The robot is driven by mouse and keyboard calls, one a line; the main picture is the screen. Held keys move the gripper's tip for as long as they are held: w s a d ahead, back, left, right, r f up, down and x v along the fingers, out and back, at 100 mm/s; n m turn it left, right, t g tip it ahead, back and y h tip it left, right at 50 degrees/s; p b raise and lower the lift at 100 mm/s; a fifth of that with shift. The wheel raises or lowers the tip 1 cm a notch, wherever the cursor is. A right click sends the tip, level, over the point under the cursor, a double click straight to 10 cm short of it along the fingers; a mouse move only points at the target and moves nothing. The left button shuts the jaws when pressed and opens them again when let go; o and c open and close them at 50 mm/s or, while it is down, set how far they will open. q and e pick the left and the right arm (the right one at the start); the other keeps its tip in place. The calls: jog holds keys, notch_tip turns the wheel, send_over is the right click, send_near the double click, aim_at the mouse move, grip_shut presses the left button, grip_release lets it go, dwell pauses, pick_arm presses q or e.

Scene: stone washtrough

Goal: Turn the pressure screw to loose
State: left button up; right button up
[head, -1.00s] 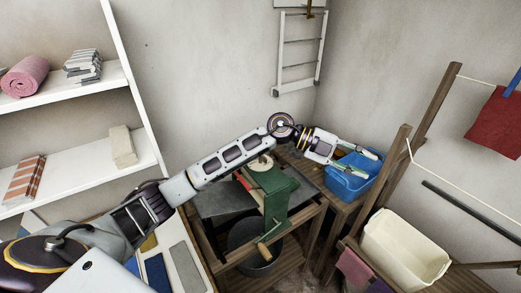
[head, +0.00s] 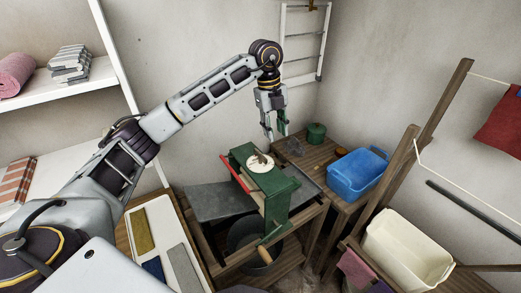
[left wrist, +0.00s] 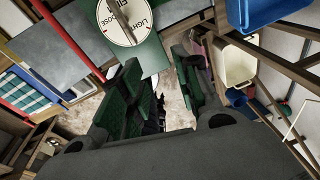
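The green mangle (head: 288,193) stands on a wooden frame. On its top is the pressure screw's round white dial (head: 261,164) with a bar-shaped handle (head: 262,156) across it. In the left wrist view the dial (left wrist: 138,32) shows at the top, partly cut off, with "LIGHT" and what looks like "LOOSE" legible. The dark handle (left wrist: 123,22) lies across the face; its exact setting is unclear. My left gripper (head: 276,130) points down, above and slightly behind the dial, apart from it. Its green-padded fingers (left wrist: 155,75) are open and empty. My right gripper is out of view.
A red bar (head: 236,175) runs along the mangle's left side. A blue tub (head: 357,173) and a green lidded pot (head: 316,133) stand on the bench behind right. A cream basin (head: 407,246) is at right.

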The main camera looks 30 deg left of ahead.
pick_arm(q)
notch_tip(320, 180, up, 2)
jog(key=n+y, duration=0.2)
send_over(260, 154)
jog(key=shift+w+r, duration=0.15)
jog(key=shift+m, duration=0.3)
jog(key=shift+f, duration=4.05)
jog(key=shift+f+p, duration=0.35)
jog(key=shift+f, duration=2.55)
grip_shut()
